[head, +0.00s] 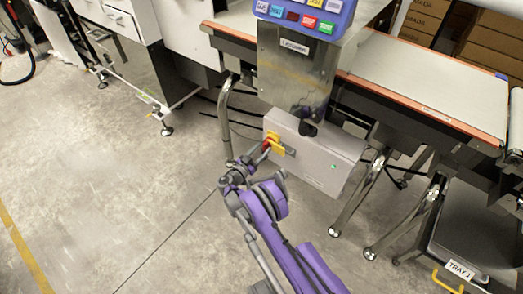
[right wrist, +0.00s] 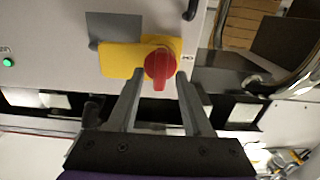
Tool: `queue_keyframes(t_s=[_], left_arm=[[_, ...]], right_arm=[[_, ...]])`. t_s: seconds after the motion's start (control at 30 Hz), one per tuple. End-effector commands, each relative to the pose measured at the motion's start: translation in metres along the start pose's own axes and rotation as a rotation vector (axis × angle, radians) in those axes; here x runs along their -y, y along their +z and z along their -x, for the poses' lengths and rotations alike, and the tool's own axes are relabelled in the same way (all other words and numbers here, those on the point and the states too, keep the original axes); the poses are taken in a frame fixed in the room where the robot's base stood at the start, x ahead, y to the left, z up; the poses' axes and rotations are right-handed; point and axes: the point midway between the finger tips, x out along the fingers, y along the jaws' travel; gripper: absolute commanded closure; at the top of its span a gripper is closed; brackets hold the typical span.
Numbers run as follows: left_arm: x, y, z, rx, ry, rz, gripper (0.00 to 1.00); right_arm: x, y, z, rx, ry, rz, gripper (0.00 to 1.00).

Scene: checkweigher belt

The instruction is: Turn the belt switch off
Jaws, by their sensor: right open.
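The belt switch is a red knob (right wrist: 160,65) on a yellow plate (right wrist: 118,60), on the front of a grey box (head: 312,150). The yellow plate also shows in the head view (head: 275,139). In the right wrist view the knob's grip points toward my gripper. My right gripper (right wrist: 160,77) is open, with one finger on each side of the knob's grip. Whether the fingers touch the knob I cannot tell. In the head view my right gripper (head: 262,153) reaches the switch and partly hides it. My left gripper is not in view.
A green light (right wrist: 8,62) is lit on the grey box. A control panel (head: 300,15) with coloured buttons stands above it. The belt table (head: 430,82) extends right, with metal legs (head: 360,195) below. A black tray (head: 480,235) is at lower right. The floor to the left is clear.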

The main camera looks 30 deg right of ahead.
Motion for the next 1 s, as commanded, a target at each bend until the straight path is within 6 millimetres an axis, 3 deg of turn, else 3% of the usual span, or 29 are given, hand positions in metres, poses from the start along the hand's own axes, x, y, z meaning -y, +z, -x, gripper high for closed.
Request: queue_keyframes(t_s=[0.2,0.5,1.0], left_arm=[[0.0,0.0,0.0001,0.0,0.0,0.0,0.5],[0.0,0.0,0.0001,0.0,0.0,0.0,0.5],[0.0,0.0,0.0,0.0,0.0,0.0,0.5]], right_arm=[[0.0001,-0.0001,-0.0003,0.0,0.0,0.0,0.5],[0.0,-0.0001,-0.0001,0.0,0.0,0.0,1.0],[0.0,0.0,0.0,0.0,0.0,0.0,1.0]])
